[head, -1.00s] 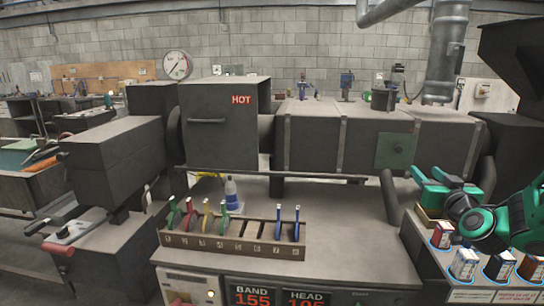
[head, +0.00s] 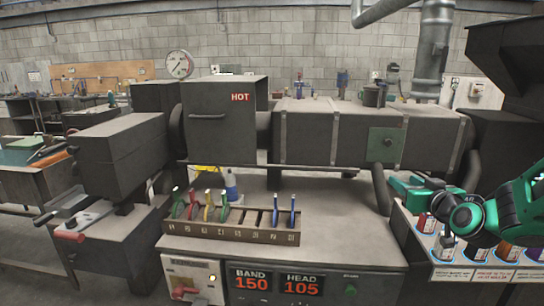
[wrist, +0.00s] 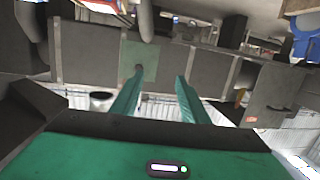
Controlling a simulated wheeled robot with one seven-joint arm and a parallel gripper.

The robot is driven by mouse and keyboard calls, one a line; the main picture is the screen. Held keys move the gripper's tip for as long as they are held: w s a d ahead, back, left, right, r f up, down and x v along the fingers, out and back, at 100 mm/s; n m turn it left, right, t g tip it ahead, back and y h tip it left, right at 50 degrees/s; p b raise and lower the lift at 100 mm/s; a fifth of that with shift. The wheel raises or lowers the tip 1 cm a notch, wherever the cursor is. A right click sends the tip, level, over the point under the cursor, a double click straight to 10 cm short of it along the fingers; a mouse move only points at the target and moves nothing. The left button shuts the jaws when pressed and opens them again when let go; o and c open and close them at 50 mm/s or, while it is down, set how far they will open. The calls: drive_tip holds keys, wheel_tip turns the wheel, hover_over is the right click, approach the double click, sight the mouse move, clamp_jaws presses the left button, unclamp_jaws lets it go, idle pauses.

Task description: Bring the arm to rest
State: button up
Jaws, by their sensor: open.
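My arm, green and black, comes in at the right edge of the head view. My gripper (head: 400,187) is at its left end, in front of the dark machine and above the right end of the bench. In the wrist view the two green fingers of my gripper (wrist: 158,82) stand well apart with nothing between them. Beyond them a grey-green square plate (wrist: 138,60) on the machine shows. The fingertips are too small to make out in the head view.
A rack (head: 229,228) of coloured-handled tools stands on the bench (head: 340,215), with a blue bottle (head: 231,186) behind it. Labelled containers (head: 445,245) stand close below my arm. The machine marked HOT (head: 225,118) runs behind the bench. The bench right of the rack is clear.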

drive_tip(key=s+a+f+n+g+y, duration=0.2)
drive_tip(key=s+a+f+g, duration=0.3)
drive_tip(key=a, duration=0.3)
drive_tip(key=s+f+m+g+h, duration=0.25)
drive_tip(key=s+g, duration=0.45)
drive_tip(key=s, duration=0.8)
drive_tip(key=s+d+f+m+g, duration=0.1)
drive_tip(key=s+d+m+g, duration=0.1)
drive_tip(key=s+d, duration=0.3)
drive_tip(key=s+d+f+m+g, duration=0.1)
drive_tip(key=s+d+m, duration=0.3)
drive_tip(key=s, duration=0.8)
drive_tip(key=shift+s+d+f+g+y, duration=0.4)
drive_tip(key=shift+d+g, duration=0.3)
drive_tip(key=shift+d, duration=0.5)
drive_tip(key=shift+w+f, duration=0.25)
drive_tip(key=shift+w, duration=0.4)
